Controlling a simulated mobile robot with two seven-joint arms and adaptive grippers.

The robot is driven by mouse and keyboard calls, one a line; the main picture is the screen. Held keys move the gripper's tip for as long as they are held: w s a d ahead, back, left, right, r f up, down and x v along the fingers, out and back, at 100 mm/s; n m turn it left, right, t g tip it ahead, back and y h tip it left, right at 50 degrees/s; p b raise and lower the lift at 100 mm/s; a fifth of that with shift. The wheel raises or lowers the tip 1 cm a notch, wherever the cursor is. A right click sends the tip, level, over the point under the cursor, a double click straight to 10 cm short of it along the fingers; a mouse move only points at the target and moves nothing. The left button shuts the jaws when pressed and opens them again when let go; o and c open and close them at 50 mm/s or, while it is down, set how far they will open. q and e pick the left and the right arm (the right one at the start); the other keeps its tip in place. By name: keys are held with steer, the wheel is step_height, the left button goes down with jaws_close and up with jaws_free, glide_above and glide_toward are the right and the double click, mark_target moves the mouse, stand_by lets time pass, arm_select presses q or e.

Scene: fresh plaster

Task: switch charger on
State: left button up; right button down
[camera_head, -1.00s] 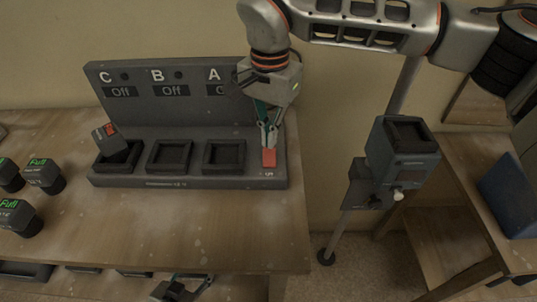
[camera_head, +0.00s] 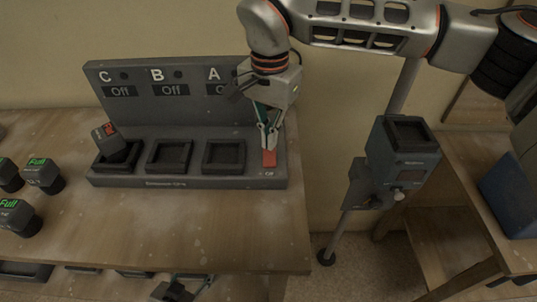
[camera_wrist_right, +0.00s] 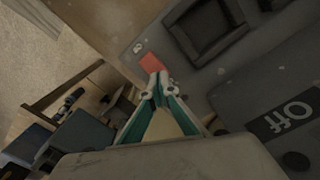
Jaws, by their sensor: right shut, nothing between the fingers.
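The charger (camera_head: 240,128) is a dark grey unit on the table, with a back panel lettered C, B and A. The displays of C and B read "Off"; A's display is partly hidden by my right gripper. A red switch (camera_head: 269,159) sits at the base's right end; it also shows in the right wrist view (camera_wrist_right: 151,62). My right gripper (camera_head: 270,147) is shut and empty, pointing down with its fingertips at the switch's back edge. Whether they touch it I cannot tell. My left gripper (camera_head: 176,290) shows partly at the bottom edge; its jaws are unclear.
A battery (camera_head: 107,137) sits tilted in slot C; slots B (camera_head: 169,157) and A (camera_head: 224,157) are empty. Several batteries marked "Full" (camera_head: 42,174) stand at the left. A device on a pole (camera_head: 402,150) stands right of the table.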

steer(key=shift+f+b, duration=0.35)
steer(key=shift+f, duration=0.65)
stand_by(0.4)
steer(key=shift+r+p, duration=1.6)
steer(key=shift+r, duration=0.55)
steer(key=shift+r+p, duration=1.25)
steer(key=shift+r, duration=0.2)
